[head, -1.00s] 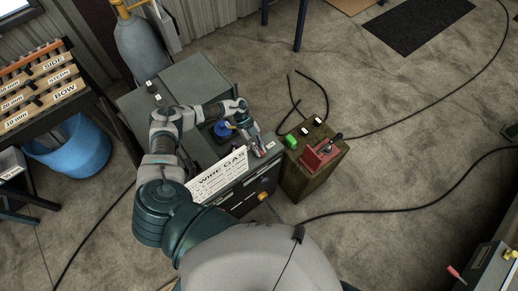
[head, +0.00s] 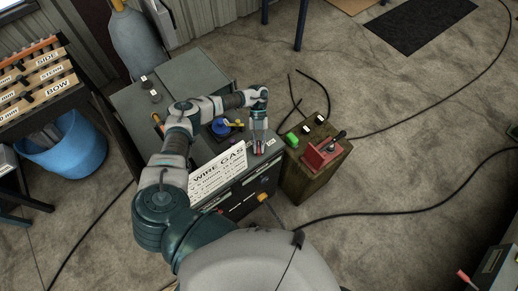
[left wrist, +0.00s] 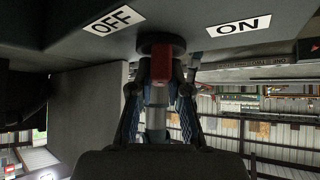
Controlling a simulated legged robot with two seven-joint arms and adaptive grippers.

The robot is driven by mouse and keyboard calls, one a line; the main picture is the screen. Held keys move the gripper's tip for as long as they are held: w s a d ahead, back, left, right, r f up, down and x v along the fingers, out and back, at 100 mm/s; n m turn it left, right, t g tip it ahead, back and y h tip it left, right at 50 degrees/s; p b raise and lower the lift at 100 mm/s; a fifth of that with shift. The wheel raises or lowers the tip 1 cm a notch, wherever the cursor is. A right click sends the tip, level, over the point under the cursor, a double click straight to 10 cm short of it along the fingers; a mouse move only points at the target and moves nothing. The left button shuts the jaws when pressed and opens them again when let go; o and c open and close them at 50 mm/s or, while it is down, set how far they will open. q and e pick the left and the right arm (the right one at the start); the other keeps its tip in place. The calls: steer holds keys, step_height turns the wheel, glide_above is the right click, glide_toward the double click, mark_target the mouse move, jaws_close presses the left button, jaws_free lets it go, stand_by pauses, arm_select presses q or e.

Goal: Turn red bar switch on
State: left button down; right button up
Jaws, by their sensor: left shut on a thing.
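The red bar switch (left wrist: 161,65) shows in the left wrist view on a dark round mount, under the panel edge. It sits between the OFF label (left wrist: 114,20) on the left and the ON label (left wrist: 239,26) on the right. My left gripper (left wrist: 160,88) has one finger on each side of the bar and is shut on it. In the head view my left gripper (head: 259,149) points down at the front edge of the grey machine (head: 190,78). The bar is mostly hidden there by the fingers. My right gripper is not in view.
A white WIRE GAS sign (head: 218,172) stands close to my left arm. A wooden box (head: 306,178) with a red lever switch (head: 322,156) and a green piece (head: 291,140) stands just right of the machine. Black cables lie on the otherwise open floor.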

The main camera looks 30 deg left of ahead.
arm_select(q)
steer(key=m+y+b, duration=0.1)
steer(key=m, duration=0.1)
steer(key=m+g+y+b, duration=0.1)
steer(key=shift+f+m+y+b, duration=0.2)
steer(key=shift+m+y+b, duration=0.15)
steer(key=shift+m+y, duration=0.05)
steer(key=m+y+b, duration=0.2)
steer(key=m, duration=0.1)
steer(key=shift+r+m+y, duration=0.1)
steer(key=shift+m+y, duration=0.2)
steer(key=shift+y, duration=0.1)
steer(key=shift+m+y, duration=0.3)
steer(key=shift+m, duration=0.1)
steer(key=shift+m+y, duration=0.5)
steer(key=shift+m, duration=0.1)
steer(key=shift+r+m+y, duration=0.1)
steer(key=shift+m+y, duration=0.3)
steer(key=shift+m, duration=0.2)
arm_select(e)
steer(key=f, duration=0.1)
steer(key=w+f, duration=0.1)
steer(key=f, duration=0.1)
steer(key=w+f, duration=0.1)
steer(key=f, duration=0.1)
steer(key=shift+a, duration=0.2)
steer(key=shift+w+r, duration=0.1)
